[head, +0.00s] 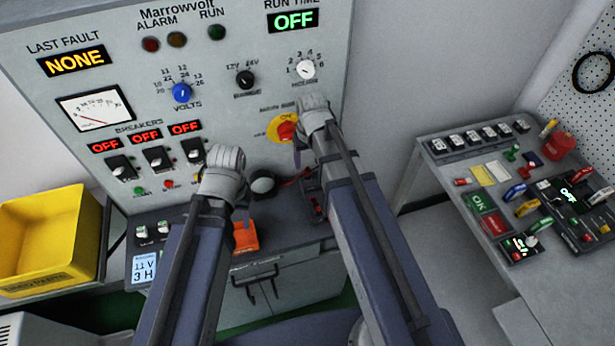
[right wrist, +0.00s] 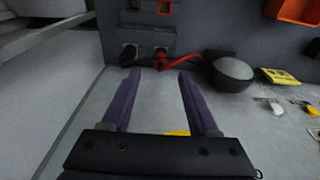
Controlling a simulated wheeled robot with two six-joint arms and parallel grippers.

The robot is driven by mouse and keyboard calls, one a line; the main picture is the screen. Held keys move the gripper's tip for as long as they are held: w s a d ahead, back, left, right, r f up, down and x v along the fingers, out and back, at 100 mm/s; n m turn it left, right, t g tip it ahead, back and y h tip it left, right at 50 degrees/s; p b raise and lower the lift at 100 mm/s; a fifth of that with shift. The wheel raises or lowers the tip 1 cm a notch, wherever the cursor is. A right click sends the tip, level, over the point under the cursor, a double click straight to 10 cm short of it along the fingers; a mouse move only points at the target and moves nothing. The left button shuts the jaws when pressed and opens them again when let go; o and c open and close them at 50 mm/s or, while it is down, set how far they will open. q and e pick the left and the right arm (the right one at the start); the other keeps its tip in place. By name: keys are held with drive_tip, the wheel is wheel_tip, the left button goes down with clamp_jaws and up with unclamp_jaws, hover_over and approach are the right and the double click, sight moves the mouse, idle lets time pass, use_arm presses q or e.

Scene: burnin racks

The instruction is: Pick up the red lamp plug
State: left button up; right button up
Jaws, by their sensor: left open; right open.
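In the right wrist view a small red plug-like piece (right wrist: 160,60) with a red and black lead lies just beyond my right fingertips, close to the console's dark ledge; I take it for the red lamp plug. In the head view a red lead (head: 294,179) shows beside the round grey dome (head: 263,186), partly hidden by my right arm. My right gripper (right wrist: 157,75) is open and empty, with both fingers pointing towards the red piece; it also shows in the head view (head: 314,106). My left gripper (head: 225,162) is in front of the console, its fingers mostly hidden.
The console (head: 220,60) has breakers, knobs and a red-and-yellow stop button (head: 287,131) near my right gripper. An orange holder (head: 246,237) is on the ledge. A yellow bin (head: 50,235) stands at left. A bench with several small parts (head: 487,145) is at right.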

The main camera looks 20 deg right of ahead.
sight(308, 170)
drive_tip(key=shift+f+b, duration=2.65)
drive_tip(key=shift+r, duration=0.1)
drive_tip(key=shift+c, duration=0.3)
clamp_jaws()
